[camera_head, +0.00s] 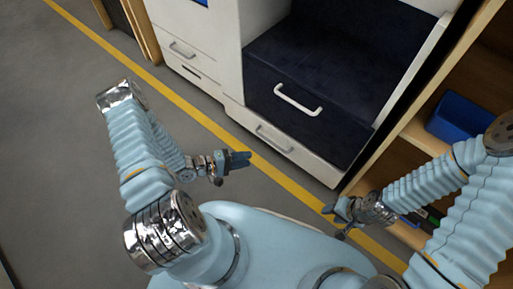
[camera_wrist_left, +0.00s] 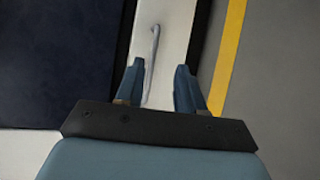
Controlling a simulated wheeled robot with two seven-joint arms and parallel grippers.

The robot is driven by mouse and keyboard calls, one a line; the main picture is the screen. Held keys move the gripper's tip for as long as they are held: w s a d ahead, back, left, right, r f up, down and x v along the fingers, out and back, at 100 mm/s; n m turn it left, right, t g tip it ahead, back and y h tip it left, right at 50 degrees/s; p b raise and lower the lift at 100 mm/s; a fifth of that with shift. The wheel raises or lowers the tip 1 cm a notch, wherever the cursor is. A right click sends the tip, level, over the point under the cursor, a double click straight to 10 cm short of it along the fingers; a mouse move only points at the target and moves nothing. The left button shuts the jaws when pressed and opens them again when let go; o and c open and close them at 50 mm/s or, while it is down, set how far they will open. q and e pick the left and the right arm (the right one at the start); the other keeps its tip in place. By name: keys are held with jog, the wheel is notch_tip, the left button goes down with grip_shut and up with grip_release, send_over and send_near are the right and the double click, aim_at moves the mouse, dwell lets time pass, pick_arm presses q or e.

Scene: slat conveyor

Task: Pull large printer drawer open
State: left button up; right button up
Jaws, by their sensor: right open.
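The large printer stands at the top of the head view. Its dark blue block (camera_head: 325,120) has a white bar handle (camera_head: 298,100) on its front. Below it is a white drawer front (camera_head: 300,155) with a slim handle (camera_head: 273,140), and it looks shut. My left gripper (camera_head: 240,160) is in front of that white drawer, apart from it. In the left wrist view its fingers (camera_wrist_left: 160,90) are open and empty, with a pale handle (camera_wrist_left: 152,55) beyond them. My right gripper (camera_head: 330,217) is open and empty, low near the printer's right corner, touching no handle.
A white cabinet (camera_head: 195,30) with a handle (camera_head: 182,50) stands left of the printer. A wooden shelf (camera_head: 410,135) holding a blue bin (camera_head: 460,117) is on the right. A yellow line (camera_head: 190,105) crosses the clear grey floor (camera_head: 50,130).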

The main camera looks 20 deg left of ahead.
pick_arm(q)
jog(key=w+d+f+t, duration=0.1)
jog(key=w+d, duration=0.1)
jog(key=w, duration=0.3)
jog(key=w+d+f+t+y+b, duration=0.1)
jog(key=w+d+f, duration=0.1)
jog(key=w, duration=0.4)
jog(key=shift+d+n, duration=0.4)
jog(key=shift+d, duration=0.45)
jog(key=shift+w, duration=0.1)
jog(key=shift+c, duration=0.3)
grip_shut()
